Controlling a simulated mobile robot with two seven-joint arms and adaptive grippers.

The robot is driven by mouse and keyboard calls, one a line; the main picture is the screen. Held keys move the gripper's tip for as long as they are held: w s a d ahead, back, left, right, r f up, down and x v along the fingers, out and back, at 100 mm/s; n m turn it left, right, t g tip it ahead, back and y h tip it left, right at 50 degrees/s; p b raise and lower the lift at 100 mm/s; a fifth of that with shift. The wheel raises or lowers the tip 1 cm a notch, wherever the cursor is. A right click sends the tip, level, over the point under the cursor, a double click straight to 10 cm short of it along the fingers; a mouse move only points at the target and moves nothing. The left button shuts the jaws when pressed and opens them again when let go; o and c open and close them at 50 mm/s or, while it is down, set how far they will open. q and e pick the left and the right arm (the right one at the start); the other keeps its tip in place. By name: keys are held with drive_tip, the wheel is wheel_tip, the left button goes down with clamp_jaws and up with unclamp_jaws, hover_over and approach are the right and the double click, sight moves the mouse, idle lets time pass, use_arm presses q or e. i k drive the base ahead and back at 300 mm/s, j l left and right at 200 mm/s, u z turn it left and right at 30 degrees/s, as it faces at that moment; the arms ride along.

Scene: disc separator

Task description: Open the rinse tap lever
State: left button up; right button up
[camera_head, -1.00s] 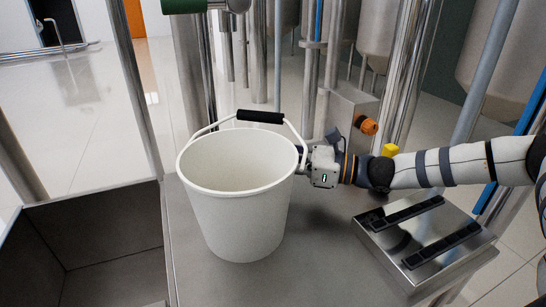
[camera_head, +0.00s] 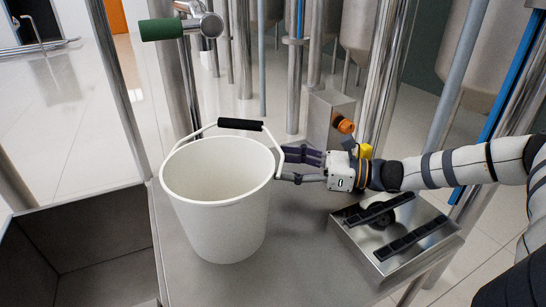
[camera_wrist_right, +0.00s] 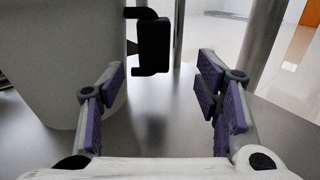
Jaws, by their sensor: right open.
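The rinse tap lever with its green grip (camera_head: 161,29) shows at the top of the head view, left of the metal tap body (camera_head: 211,25). The grip lies roughly level. My right gripper (camera_head: 282,164) is open and empty, at the right side of the white bucket (camera_head: 215,215), its fingertips close to the rim. In the right wrist view its two purple-padded fingers (camera_wrist_right: 162,100) are spread apart, with the bucket wall (camera_wrist_right: 60,70) on the left. The bucket's black handle grip (camera_head: 240,124) stands raised at the back of the rim. My left gripper is not in view.
The bucket stands on a steel table (camera_head: 300,262). A steel box with black bars (camera_head: 400,235) is at the right, under my right arm. A steel box with an orange knob (camera_head: 345,125) stands behind the gripper. An open sink (camera_head: 85,245) lies at the left.

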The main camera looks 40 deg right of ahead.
sight(208, 24)
drive_tip(key=k, duration=1.5)
